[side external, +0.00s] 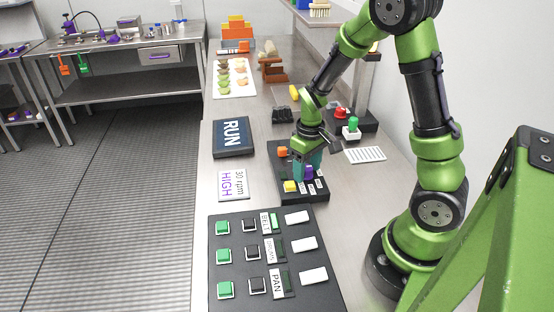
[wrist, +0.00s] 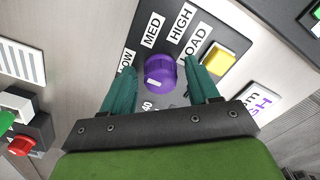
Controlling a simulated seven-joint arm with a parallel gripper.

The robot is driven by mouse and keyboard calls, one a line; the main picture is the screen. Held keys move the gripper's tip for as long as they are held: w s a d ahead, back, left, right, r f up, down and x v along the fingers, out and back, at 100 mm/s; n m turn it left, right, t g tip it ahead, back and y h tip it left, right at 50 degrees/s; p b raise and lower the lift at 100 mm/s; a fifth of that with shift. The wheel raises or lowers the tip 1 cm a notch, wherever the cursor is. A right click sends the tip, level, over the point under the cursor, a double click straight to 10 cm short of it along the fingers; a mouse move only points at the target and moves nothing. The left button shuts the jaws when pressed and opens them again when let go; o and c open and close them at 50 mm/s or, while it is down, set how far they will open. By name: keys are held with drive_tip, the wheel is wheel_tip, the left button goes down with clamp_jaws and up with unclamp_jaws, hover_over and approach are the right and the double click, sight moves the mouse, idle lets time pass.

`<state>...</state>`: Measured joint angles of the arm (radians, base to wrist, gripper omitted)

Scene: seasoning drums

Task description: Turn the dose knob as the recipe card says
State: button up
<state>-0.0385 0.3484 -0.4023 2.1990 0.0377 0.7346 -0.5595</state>
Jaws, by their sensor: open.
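The purple dose knob (wrist: 160,72) sits on a black panel with labels LOW, MED, HIGH and LOAD; the panel (side external: 316,197) is on the bench in the side view. My gripper (wrist: 162,80) is open, with one teal finger on each side of the knob in the wrist view. I cannot tell whether either finger touches it. In the side view my gripper (side external: 309,166) is down at the panel, and the knob (side external: 308,172) is partly hidden by it. The recipe card (side external: 233,186) reads "30 rpm HIGH". The knob's pointer direction is not clear.
A yellow button (side external: 291,187) and an orange button (side external: 282,152) are on the same panel. A RUN display (side external: 233,137) stands left of it. A large button panel (side external: 235,303) lies in front. Red (side external: 341,113) and green (side external: 353,125) buttons stand behind, to the right.

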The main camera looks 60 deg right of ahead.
drive_tip(key=shift+c, duration=0.2)
drive_tip(key=c, duration=1)
drive_tip(key=shift+m, duration=0.3)
drive_tip(key=m, duration=0.3)
drive_tip(key=shift+s+a, duration=0.1)
drive_tip(key=m, duration=0.8)
drive_tip(key=shift+a+m, duration=0.1)
drive_tip(key=shift+m, duration=2)
drive_tip(key=shift+a, duration=0.1)
